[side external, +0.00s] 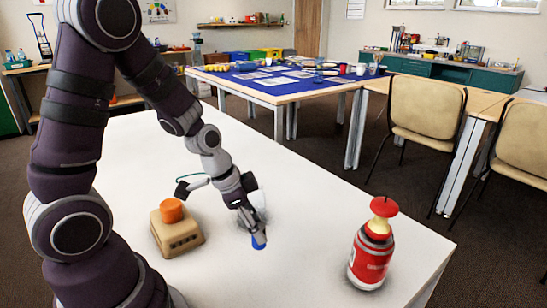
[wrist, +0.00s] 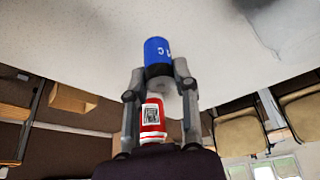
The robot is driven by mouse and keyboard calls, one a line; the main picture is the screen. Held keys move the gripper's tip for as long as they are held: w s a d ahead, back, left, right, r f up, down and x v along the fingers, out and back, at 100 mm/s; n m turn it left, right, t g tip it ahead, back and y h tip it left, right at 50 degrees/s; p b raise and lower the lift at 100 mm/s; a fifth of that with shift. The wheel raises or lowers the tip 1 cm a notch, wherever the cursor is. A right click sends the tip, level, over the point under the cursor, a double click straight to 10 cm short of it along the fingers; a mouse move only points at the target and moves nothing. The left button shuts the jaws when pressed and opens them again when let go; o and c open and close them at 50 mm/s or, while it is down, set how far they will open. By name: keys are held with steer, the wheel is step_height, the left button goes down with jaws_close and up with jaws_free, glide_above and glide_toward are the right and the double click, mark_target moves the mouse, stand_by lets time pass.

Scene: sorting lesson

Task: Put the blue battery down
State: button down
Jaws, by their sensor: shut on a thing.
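My gripper (side external: 256,232) reaches down over the white table and is shut on the blue battery (side external: 259,242). Only the lower end of the battery shows below the fingers in the side view. In the wrist view the blue battery (wrist: 157,50) sticks out between the two fingertips, with pale lettering on its blue side and a dark grey end towards the gripper. It is at or just above the white tabletop; I cannot tell whether it touches.
The tabletop between is clear.

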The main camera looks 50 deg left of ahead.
steer(key=w, duration=0.5)
steer(key=w+a+f, duration=0.1)
steer(key=w, duration=0.9)
steer(key=shift+w+a+f, duration=0.15)
steer(key=shift+a+f, duration=0.1)
steer(key=shift+f, duration=0.05)
steer(key=shift+w+f, duration=0.15)
steer(key=shift+f, duration=1.55)
steer(key=shift+f, duration=0.15)
steer(key=c, duration=0.9)
jaws_free()
steer(key=shift+o, duration=0.2)
